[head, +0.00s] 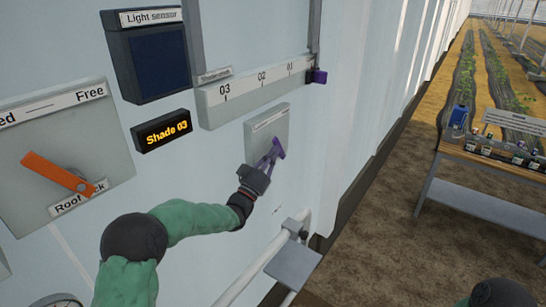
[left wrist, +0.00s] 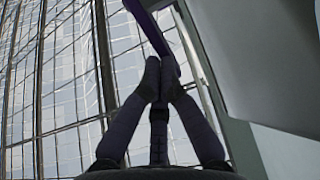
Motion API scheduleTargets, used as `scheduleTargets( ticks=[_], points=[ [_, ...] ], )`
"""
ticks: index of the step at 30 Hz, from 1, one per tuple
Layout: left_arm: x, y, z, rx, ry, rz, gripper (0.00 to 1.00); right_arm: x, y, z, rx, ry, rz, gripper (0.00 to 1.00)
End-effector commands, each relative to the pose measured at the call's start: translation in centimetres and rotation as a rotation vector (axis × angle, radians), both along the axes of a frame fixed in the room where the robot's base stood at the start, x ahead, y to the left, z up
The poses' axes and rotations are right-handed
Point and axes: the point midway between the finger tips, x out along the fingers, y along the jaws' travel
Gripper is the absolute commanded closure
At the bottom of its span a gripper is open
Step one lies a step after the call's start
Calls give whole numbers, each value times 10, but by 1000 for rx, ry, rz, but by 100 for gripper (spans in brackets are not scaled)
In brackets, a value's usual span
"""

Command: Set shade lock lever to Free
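A pale plate (head: 281,122) on the wall carries a purple lever (head: 278,149); its label is too small to read, so I cannot tell which setting the lever points at. My left gripper (head: 268,163) reaches this plate from the lower left. In the left wrist view its two fingers (left wrist: 160,85) are nearly together at the tips, with the purple lever (left wrist: 150,25) running down to them. The fingers look shut on it and partly hide its end. My right gripper is out of view.
At left, a roof lock plate (head: 35,135) has an orange lever (head: 58,173) and a Free label. A "Shade 03" display (head: 162,131) and a numbered scale (head: 255,88) with a purple marker (head: 317,76) are above. A pipe with a grey bracket (head: 293,267) lies below.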

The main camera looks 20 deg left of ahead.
Motion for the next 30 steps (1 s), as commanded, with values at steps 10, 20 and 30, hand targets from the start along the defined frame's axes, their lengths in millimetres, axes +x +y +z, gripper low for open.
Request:
scheduleTargets(
  ticks=[10,20,30],
  points=[
    [3,-1,7,13,32,0,100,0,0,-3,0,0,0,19],
    [9,-2,28,108,280,2,100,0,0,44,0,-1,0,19],
    [19,-7,30,176,475,-1,100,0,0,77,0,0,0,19]
  ],
)
